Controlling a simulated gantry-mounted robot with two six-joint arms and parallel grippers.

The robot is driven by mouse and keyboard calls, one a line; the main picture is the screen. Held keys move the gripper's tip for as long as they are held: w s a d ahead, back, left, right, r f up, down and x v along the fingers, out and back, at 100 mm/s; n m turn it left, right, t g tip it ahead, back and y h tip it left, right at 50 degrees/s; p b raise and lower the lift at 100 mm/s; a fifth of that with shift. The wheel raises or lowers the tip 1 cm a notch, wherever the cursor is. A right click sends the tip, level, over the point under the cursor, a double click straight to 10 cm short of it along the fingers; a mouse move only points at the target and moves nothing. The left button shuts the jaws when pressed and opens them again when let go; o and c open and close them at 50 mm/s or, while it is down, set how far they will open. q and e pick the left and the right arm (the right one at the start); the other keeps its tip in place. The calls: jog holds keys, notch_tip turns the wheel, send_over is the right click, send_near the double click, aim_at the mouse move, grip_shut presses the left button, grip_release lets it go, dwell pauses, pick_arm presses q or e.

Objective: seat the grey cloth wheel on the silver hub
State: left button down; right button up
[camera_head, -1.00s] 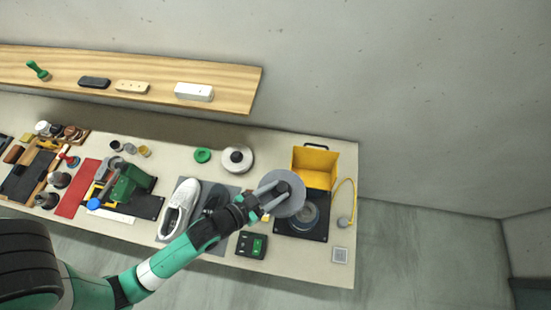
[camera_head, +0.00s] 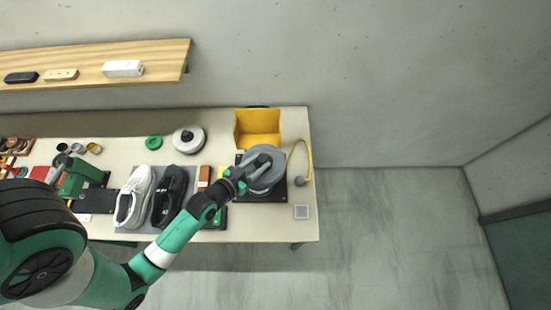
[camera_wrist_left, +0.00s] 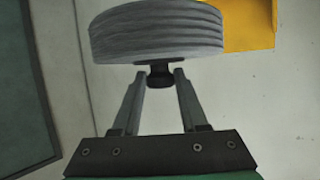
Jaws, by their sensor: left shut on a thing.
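The grey cloth wheel (camera_head: 268,153) is a thick ribbed disc. In the head view it lies over the round machine on the black base plate (camera_head: 269,196). In the left wrist view the wheel (camera_wrist_left: 155,32) fills the top, with a dark knob (camera_wrist_left: 160,76) on the near side. My left gripper (camera_head: 257,167) is at the wheel, its two fingers (camera_wrist_left: 160,78) shut on that knob. The silver hub is hidden behind the wheel, so I cannot tell whether the wheel touches it. My right gripper is not in view.
A yellow open box (camera_head: 257,140) stands right behind the wheel, with a yellow cable (camera_head: 307,152) to its right. Two shoes (camera_head: 133,197) lie on a grey mat.

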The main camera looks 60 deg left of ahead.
pick_arm(q)
jog(key=a, duration=0.1)
jog(key=s+a+f, duration=0.1)
jog(key=a+n+y, duration=0.1)
jog(key=shift+s+f+b, duration=0.25)
jog(key=shift+f+b, duration=0.05)
jog(key=shift+f, duration=0.05)
notch_tip(320, 180, down, 6)
jog(key=b, duration=0.5)
jog(key=shift+d+r+b, duration=0.1)
jog(key=shift+b, duration=0.2)
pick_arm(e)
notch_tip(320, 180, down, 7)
pick_arm(q)
jog(key=shift+r, duration=0.1)
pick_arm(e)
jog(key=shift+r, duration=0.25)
pick_arm(q)
jog(key=shift+f+b, duration=0.4)
jog(key=shift+f, duration=0.3)
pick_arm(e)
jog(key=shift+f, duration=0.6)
pick_arm(q)
jog(key=c, duration=0.7)
grip_release()
jog(key=shift+g, duration=0.3)
